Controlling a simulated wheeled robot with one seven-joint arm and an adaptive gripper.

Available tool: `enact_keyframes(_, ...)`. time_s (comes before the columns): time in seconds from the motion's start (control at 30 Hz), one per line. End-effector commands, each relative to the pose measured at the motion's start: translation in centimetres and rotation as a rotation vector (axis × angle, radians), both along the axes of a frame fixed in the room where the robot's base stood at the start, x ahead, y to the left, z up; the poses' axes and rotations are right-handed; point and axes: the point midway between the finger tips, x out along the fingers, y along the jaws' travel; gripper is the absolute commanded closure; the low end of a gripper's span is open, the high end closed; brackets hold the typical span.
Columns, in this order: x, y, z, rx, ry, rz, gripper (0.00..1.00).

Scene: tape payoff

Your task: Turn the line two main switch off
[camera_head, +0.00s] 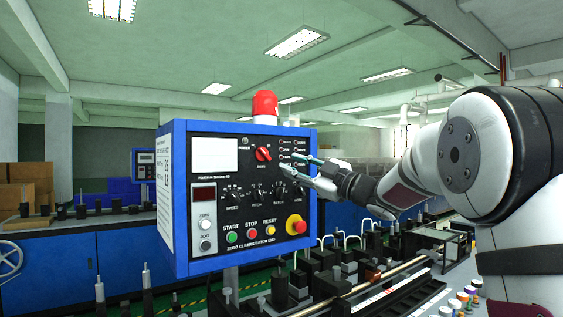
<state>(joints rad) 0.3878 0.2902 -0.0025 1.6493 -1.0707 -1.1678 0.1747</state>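A blue control box (181,200) with a black front panel stands at centre left. Its red rotary main switch (263,154) sits in the upper middle of the panel, with small lettering around it. The knob looks slightly tilted, but I cannot tell its marked position. My gripper (309,171) is at the right side of the panel, right of and a little below the switch. Its two fingers are apart with nothing between them, and they point left toward the panel. It looks clear of the switch. I cannot read a line number on the box.
Below the switch are small black knobs, green, red and yellow buttons (251,234), and a red emergency stop (296,225) on yellow. A red beacon (264,107) tops the box. Another small panel (145,165) stands behind left. Machinery (350,285) fills the lower right.

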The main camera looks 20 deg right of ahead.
Motion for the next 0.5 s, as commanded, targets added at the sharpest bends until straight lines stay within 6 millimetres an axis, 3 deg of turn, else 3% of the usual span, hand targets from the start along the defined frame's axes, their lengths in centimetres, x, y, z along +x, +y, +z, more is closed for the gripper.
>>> enact_keyframes(0.2,-1.9,-1.3,-0.6,0.0,0.0,-0.001,0.7)
enact_keyframes(0.5,-2.2,-1.5,-0.7,0.0,-0.001,0.001,0.7)
